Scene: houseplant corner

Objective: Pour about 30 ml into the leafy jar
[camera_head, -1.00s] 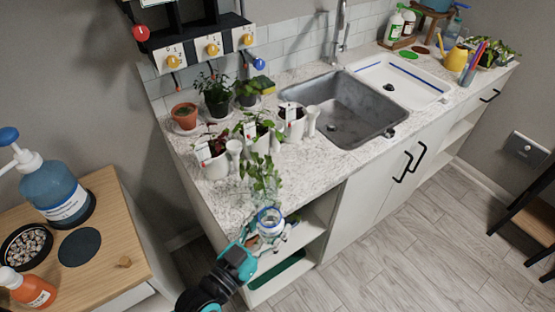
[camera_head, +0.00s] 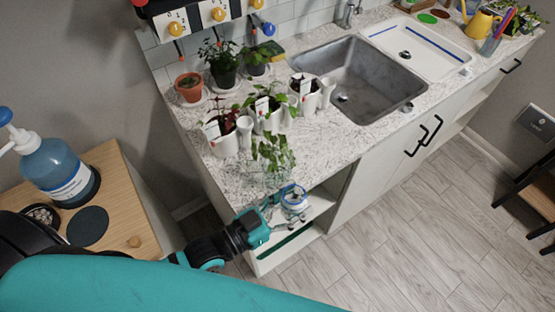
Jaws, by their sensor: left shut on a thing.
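A leafy plant stands in a clear glass jar (camera_head: 266,178) at the front of the counter; its glass is faint against the speckled top. My left gripper (camera_head: 287,203) is shut on a small clear container with a blue rim (camera_head: 295,194). The container is in front of the counter edge, to the right of and below the leafy jar in the picture, and apart from its leaves. It looks roughly upright. Its liquid level is too small to tell. My right gripper is not in view.
White pots with labels (camera_head: 223,144) stand just behind the jar, with a terracotta pot (camera_head: 190,88) and dark pots farther back. The sink (camera_head: 362,80) lies to the right. A wooden side table (camera_head: 128,212) with a blue pump bottle (camera_head: 58,170) is at left.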

